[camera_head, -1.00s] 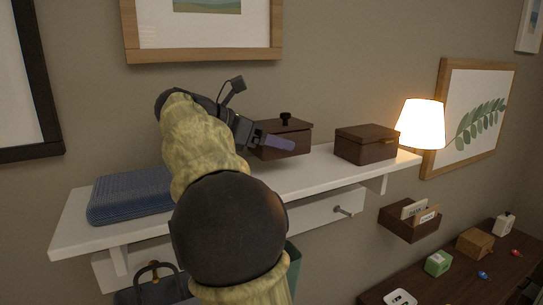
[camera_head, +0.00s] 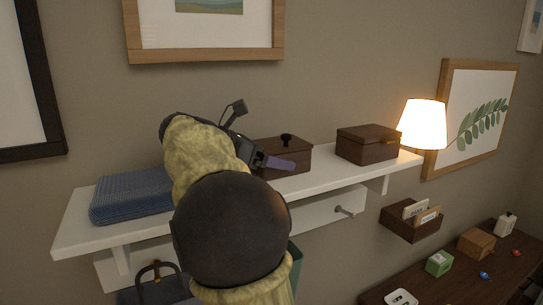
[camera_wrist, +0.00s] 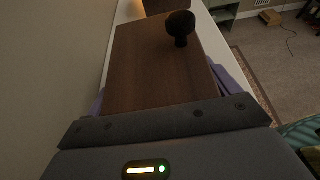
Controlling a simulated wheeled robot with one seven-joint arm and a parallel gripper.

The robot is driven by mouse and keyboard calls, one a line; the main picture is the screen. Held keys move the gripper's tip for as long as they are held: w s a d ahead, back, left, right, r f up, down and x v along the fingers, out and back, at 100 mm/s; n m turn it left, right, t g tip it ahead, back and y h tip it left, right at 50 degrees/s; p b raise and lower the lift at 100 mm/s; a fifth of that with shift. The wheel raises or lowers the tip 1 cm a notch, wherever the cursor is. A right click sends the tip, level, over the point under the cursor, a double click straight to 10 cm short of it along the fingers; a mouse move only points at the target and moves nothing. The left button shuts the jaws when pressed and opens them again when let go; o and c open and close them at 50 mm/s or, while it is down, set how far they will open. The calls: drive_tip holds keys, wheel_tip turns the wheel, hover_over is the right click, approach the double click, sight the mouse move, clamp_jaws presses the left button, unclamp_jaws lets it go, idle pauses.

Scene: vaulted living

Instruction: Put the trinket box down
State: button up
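The trinket box (camera_head: 293,157) is dark brown wood with a black knob on its lid. My gripper (camera_head: 273,162) is shut on it, with one purple finger along its near side. In the wrist view the box lid (camera_wrist: 150,65) and knob fill the space between the two purple fingers. The box is level, low over the middle of the white shelf (camera_head: 325,177). My gripper hides part of its lower edge, so I cannot tell whether it touches the shelf.
A second brown box (camera_head: 366,147) with a clasp stands to the right on the shelf, near a lit lamp (camera_head: 422,124). A folded blue textile (camera_head: 130,196) lies at the shelf's left. Bare shelf lies between the two boxes. The wall is close behind.

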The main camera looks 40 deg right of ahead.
drive_tip(key=shift+o, duration=0.9)
drive_tip(key=shift+r, duration=0.15)
drive_tip(key=b+v, duration=0.2)
drive_tip(key=v, duration=1)
